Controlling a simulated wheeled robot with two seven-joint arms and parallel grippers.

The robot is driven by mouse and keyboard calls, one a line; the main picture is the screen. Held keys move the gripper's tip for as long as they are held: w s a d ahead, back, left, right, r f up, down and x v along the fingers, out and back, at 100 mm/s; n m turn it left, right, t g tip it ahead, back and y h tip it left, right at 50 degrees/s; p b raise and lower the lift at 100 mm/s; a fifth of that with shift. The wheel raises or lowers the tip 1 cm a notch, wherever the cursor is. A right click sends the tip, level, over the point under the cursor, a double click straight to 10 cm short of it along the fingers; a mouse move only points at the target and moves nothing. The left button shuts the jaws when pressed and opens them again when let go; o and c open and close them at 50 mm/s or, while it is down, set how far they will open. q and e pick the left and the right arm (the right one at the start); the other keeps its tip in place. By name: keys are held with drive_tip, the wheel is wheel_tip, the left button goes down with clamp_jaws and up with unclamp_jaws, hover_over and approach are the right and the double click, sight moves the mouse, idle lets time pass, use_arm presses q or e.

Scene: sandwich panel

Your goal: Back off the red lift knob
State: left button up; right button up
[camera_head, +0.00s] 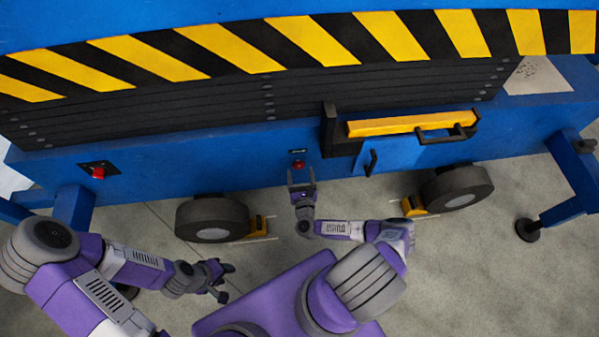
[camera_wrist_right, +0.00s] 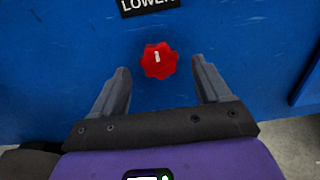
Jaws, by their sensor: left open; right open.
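The red lift knob (camera_wrist_right: 159,61) is a lobed red knob with a white mark, on the blue panel below a black label reading "LOWER" (camera_wrist_right: 149,5). In the head view the knob (camera_head: 299,164) shows small, just above my right gripper (camera_head: 301,179). In the right wrist view my right gripper (camera_wrist_right: 162,88) is open, its fingers to the left and right of the knob and a little below it, with blue panel showing between. Contact with the panel cannot be told. My left gripper (camera_head: 225,281) is open and empty over the floor, away from the panel.
Another red knob or button (camera_head: 98,173) sits on a black plate at the left of the blue side. A yellow-topped box with a black handle (camera_head: 445,133) is to the right. Wheels (camera_head: 212,219) with yellow chocks (camera_head: 259,226) and an outrigger foot (camera_head: 528,230) stand below.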

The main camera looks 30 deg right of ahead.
drive_tip(key=shift+x, duration=0.95)
drive_tip(key=c, duration=1)
